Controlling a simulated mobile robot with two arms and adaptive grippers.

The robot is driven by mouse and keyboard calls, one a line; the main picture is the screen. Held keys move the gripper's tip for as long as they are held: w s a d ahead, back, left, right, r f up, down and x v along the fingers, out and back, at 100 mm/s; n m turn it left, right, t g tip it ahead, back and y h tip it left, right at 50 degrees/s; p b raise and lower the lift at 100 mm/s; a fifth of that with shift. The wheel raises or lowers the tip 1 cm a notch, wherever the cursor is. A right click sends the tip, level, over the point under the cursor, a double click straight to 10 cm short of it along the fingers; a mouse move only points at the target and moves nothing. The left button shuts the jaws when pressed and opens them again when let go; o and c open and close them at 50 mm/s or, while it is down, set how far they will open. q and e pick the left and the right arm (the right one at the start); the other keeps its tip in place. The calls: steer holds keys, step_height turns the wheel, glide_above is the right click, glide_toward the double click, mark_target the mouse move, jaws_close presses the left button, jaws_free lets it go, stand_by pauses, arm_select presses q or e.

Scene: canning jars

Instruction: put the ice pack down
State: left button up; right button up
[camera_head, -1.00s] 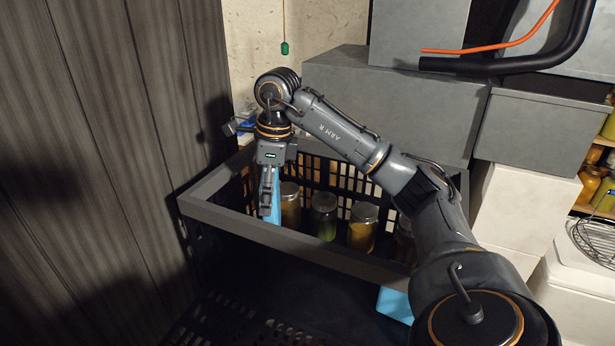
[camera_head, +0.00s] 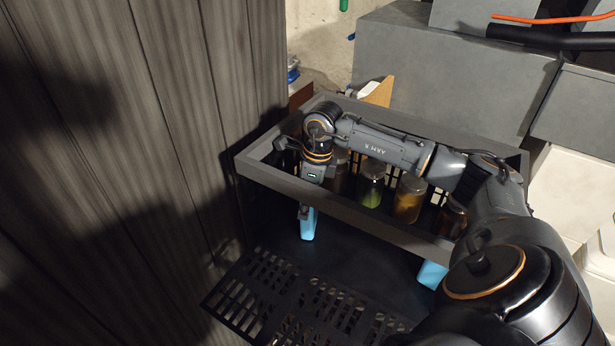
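A light blue ice pack (camera_head: 308,224) hangs upright in my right gripper (camera_head: 304,211), which points down and is shut on its top end. The pack is in front of the near wall of the grey crate (camera_head: 345,208), outside it, over a dark surface. I cannot tell whether its lower end touches that surface. A second light blue block (camera_head: 432,274) shows at the crate's near right corner, partly hidden by my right arm. My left gripper is not in view.
The crate holds several jars, among them a green one (camera_head: 370,184) and a yellow one (camera_head: 408,199). A dark wood-grain panel (camera_head: 150,150) stands close on the left. Black slotted panels (camera_head: 262,292) lie in front. Grey boxes (camera_head: 450,85) are stacked behind.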

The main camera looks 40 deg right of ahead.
steer(key=shift+s+d+r, duration=0.1)
steer(key=o, duration=1.1)
steer(key=shift+f, duration=0.2)
steer(key=shift+o, duration=0.3)
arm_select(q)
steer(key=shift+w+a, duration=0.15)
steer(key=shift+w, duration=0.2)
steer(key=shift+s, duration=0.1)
arm_select(e)
steer(key=r+b, duration=0.1)
steer(key=r, duration=0.2)
steer(key=r+b, duration=0.2)
steer(key=r, duration=0.2)
steer(key=s+d+r+b, duration=0.1)
steer(key=r, duration=0.3)
steer(key=shift+s+r, duration=0.1)
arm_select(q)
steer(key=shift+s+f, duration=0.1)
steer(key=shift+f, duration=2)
arm_select(e)
steer(key=shift+s+r, duration=0.1)
steer(key=shift+r, duration=0.4)
